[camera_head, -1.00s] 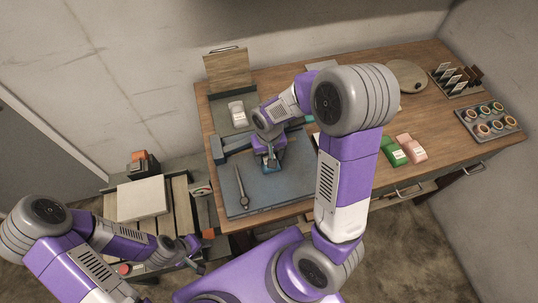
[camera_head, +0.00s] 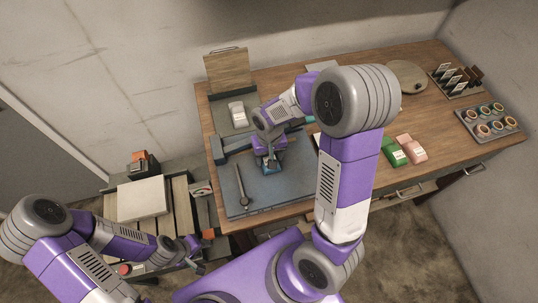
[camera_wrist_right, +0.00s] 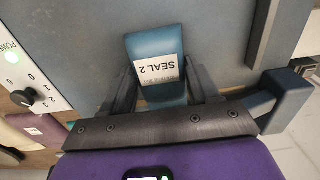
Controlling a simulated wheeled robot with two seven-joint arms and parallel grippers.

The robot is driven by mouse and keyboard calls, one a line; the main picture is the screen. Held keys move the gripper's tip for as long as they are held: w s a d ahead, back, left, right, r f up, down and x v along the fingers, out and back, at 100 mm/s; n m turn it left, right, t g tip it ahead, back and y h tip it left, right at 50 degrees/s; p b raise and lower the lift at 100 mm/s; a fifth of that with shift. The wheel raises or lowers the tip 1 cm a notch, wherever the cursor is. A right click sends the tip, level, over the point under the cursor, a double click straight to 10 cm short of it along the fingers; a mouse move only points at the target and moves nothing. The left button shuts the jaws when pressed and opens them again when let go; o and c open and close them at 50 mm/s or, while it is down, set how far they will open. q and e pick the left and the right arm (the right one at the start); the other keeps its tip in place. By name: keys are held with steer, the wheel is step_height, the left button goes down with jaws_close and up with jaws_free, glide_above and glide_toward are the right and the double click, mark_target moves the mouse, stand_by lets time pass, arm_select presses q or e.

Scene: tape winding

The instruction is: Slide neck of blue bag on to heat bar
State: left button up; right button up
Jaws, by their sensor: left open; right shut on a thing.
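The blue bag (camera_wrist_right: 155,45), with a white label reading "SEAL 2", is between the two dark fingers of my right gripper (camera_wrist_right: 162,85) in the right wrist view. In the head view the bag (camera_head: 271,168) is a small blue patch under my right gripper (camera_head: 268,158), above the blue-grey mat. A blue-grey bar (camera_head: 236,143), which looks like the heat bar, lies just left of that gripper. Whether the bag's neck touches it is not clear. My left gripper (camera_head: 197,262) is open and empty, low at the left, away from the bag.
A dark tool with a round end (camera_head: 241,190) lies on the mat (camera_head: 285,190). Green (camera_head: 391,151) and pink (camera_head: 411,149) bags lie to the right. A panel with a dial (camera_wrist_right: 25,97) and a blue-grey block (camera_wrist_right: 286,96) flank my right gripper.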

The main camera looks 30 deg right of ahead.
steer(key=o, duration=1.2)
steer(key=shift+c, duration=0.2)
step_height(320, 180, up, 8)
steer(key=shift+f+p, duration=0.2)
steer(key=shift+p, duration=0.55)
